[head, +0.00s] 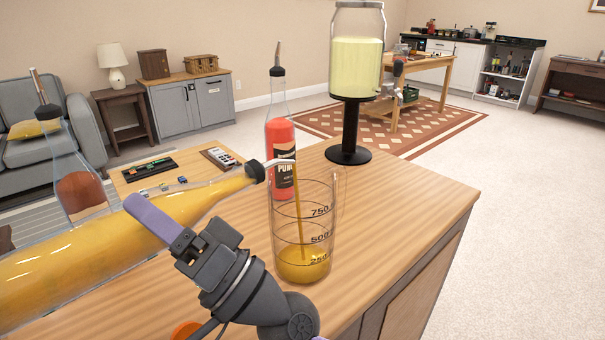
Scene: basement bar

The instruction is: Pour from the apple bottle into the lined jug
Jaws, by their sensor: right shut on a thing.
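My right gripper (152,216) is shut on a clear bottle of yellow-orange liquid (130,228). One purple finger shows; the other is hidden behind the bottle. The bottle is tipped with its neck to the right, and its label is not visible. Its dark stopper and metal spout (277,162) are over the mouth of the lined jug. A thin yellow stream (297,205) falls from the spout into the jug. The clear jug (327,222) stands upright on the wooden counter, marked 250, 500 and 750. Yellow liquid (303,266) fills its bottom to around the 250 mark. My left gripper is out of view.
A red bottle labelled "PUN..." (281,150) stands just behind the jug. A clear bottle with reddish-brown contents (80,192) stands at the left. A glass dispenser of pale liquid (356,68) on a black stand is behind. The counter (410,210) right of the jug is clear.

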